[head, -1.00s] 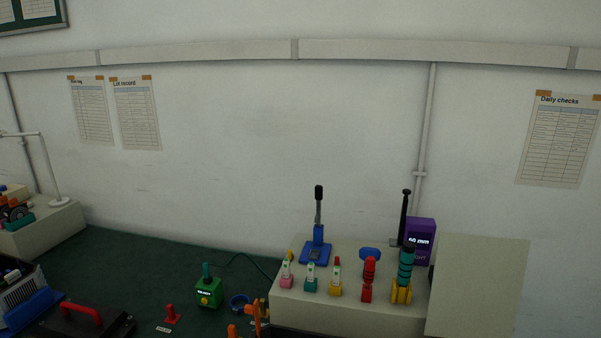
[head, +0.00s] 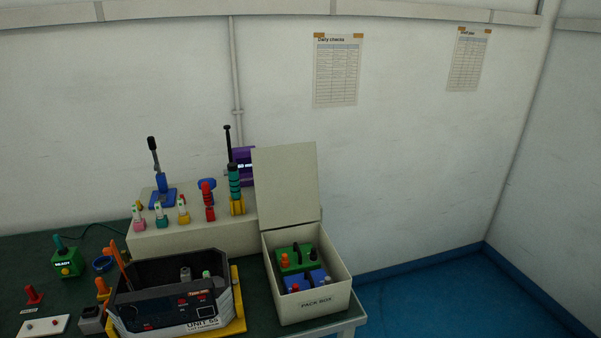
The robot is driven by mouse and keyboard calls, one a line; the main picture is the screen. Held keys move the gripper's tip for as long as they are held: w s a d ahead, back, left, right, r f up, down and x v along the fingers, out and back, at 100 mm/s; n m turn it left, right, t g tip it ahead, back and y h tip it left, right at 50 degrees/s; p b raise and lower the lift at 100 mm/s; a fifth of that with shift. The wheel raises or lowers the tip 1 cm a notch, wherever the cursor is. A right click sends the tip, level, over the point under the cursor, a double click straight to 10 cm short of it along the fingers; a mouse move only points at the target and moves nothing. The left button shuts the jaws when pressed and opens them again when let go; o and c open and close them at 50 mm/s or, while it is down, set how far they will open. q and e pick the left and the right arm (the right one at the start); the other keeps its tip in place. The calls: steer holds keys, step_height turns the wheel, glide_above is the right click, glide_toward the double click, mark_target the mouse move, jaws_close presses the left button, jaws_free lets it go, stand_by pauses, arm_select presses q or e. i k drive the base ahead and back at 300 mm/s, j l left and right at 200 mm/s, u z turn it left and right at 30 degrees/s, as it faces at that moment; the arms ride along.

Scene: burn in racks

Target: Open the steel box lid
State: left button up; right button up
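A pale cream box (head: 313,306) marked PACK BOX stands at the right end of the green bench. Its lid (head: 286,188) is raised, standing nearly upright at the back edge, so the box is open. Inside lie a green part (head: 292,262) with an orange knob and a blue part (head: 306,282). No other box with a lid shows, and I cannot tell whether this one is steel. Neither of my grippers is in view.
A black-and-grey case (head: 205,310) marked UNIT sits on a yellow base (head: 239,304) just left of the box. A raised cream shelf (head: 160,238) behind it holds several coloured tools. A green READY device (head: 67,262) stands at left. Blue floor (head: 430,295) is clear at right.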

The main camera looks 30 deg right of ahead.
mark_target(285, 178)
steer(key=k+u, duration=0.2)
steer(key=u, duration=0.2)
steer(key=k+j+u, duration=0.1)
steer(key=u, duration=0.3)
steer(key=k+j+u, duration=0.15)
steer(key=u, duration=0.25)
steer(key=l+u, duration=0.1)
steer(key=l, duration=0.4)
steer(key=k+l+u, duration=0.15)
steer(key=l, duration=0.35)
steer(key=l+u, duration=0.1)
steer(key=l, duration=0.4)
steer(key=k+l+u, duration=0.15)
steer(key=l, duration=0.35)
steer(key=k+l+u, duration=0.1)
steer(key=l, duration=0.4)
